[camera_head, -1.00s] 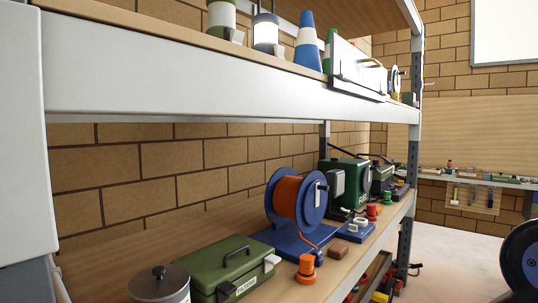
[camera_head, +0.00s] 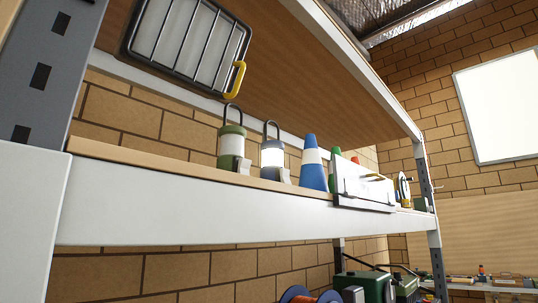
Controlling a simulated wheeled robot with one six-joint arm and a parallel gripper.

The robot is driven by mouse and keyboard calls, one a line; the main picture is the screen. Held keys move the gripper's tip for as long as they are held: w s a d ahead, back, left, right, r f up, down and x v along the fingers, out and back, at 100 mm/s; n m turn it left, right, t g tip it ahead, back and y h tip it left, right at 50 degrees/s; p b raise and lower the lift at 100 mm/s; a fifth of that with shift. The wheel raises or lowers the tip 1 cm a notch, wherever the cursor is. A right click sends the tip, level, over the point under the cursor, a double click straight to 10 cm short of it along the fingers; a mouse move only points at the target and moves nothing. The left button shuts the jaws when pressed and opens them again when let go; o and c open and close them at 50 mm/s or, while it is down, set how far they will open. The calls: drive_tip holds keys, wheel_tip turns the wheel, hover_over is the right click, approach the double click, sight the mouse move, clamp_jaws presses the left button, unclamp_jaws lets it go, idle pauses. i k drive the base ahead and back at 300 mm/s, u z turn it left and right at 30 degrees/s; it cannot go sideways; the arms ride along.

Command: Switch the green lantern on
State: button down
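The green lantern (camera_head: 231,146) stands upright on the upper shelf, with a green top, a pale globe, a green base and a dark loop handle. A grey block-like part sits at its lower right front. Its globe looks dull. A second lantern (camera_head: 272,154), blue-grey with a dark handle, stands close to its right, and its globe looks bright white. My gripper is not in view.
A blue and white cone (camera_head: 313,165) stands right of the lanterns, then a white case (camera_head: 362,187). The white shelf beam (camera_head: 200,215) runs in front. A caged lamp with a yellow hook (camera_head: 188,40) hangs overhead. A perforated post (camera_head: 45,70) stands at left.

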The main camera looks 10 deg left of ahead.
sight(244, 166)
drive_tip(key=k, duration=0.25)
drive_tip(key=u, duration=0.8)
drive_tip(key=i, duration=0.5)
drive_tip(key=z, duration=0.05)
